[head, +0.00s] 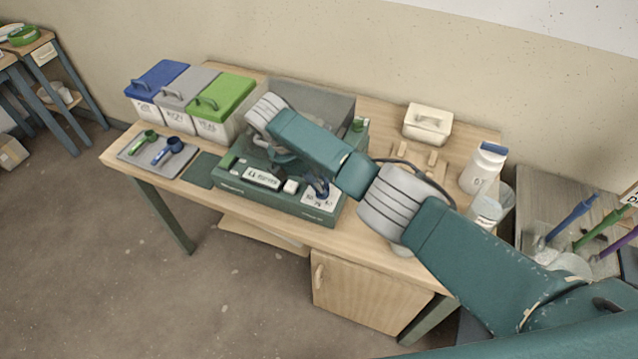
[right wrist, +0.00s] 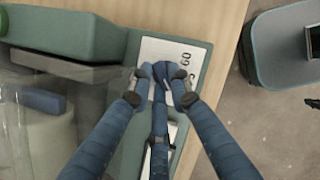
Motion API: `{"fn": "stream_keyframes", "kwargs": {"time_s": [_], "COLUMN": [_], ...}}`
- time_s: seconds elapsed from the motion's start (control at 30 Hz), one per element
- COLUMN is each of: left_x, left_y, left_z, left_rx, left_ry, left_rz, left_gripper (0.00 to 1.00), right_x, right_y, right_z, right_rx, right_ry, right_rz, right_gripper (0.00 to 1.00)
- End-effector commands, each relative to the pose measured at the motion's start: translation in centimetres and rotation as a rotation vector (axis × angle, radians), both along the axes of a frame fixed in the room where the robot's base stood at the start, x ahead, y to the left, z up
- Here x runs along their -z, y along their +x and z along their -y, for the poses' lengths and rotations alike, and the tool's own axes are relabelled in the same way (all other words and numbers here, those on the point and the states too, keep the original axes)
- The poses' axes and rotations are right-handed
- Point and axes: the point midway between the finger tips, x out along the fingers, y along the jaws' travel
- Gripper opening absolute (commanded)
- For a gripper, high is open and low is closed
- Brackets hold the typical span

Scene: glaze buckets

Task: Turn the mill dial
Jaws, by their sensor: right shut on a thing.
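The mill is a green box (head: 230,190) at the front middle of the table, with a display (head: 263,178) and a white button (head: 291,187) on its front. Its dial plate (head: 322,201) is white with printed numbers, at the right end. The plate also shows in the right wrist view (right wrist: 154,48). My right gripper (head: 317,184) is at this plate, partly hidden by my arm. In the right wrist view, its blue fingers (right wrist: 161,77) are closed in on the small dark blue dial at the plate; the fingertips mostly cover the dial. My left gripper is not in view.
Bins with blue (head: 157,79), grey (head: 189,88) and green lids (head: 223,98) stand at the back left. A tray (head: 128,153) holds a green and a blue scoop. A cream lidded box (head: 428,123) and a white bottle (head: 483,168) stand at the right.

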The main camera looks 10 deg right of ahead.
Motion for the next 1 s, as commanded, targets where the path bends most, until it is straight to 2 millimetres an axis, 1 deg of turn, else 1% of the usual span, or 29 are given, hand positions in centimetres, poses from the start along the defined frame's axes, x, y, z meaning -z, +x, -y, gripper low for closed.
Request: {"fn": "stream_keyframes", "kwargs": {"time_s": [0.27, 0.3, 0.37, 0.4, 0.67, 0.77, 0.87, 1.0], "left_x": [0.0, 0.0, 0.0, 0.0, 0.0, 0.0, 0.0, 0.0], "left_y": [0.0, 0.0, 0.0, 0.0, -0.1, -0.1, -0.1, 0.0], "left_z": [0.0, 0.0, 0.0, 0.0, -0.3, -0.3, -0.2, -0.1], "left_rx": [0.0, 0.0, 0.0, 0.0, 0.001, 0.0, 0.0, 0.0], "left_ry": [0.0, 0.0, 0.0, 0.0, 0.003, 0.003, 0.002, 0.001], "left_rz": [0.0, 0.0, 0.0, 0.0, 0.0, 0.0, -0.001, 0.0], "left_gripper": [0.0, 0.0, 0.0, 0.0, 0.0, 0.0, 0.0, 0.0], "right_x": [-0.2, -0.2, -0.2, -0.2, -0.1, -0.6, -1.9, -4.7], "right_y": [0.2, 0.2, 0.2, 0.2, 0.1, 0.0, 0.0, -0.2], "right_z": [0.2, 0.2, 0.2, 0.2, 0.0, -0.2, -0.8, -1.9], "right_rx": [0.003, 0.002, 0.003, 0.003, 0.0, 0.0, -0.002, -0.001], "right_ry": [-0.003, -0.003, -0.003, -0.002, -0.001, 0.0, 0.002, 0.001], "right_rz": [0.006, 0.006, 0.005, 0.005, 0.002, 0.002, 0.003, 0.006], "right_gripper": [0.0, 0.24, 0.36, 0.38, 0.38, 0.38, 0.38, 0.38]}}
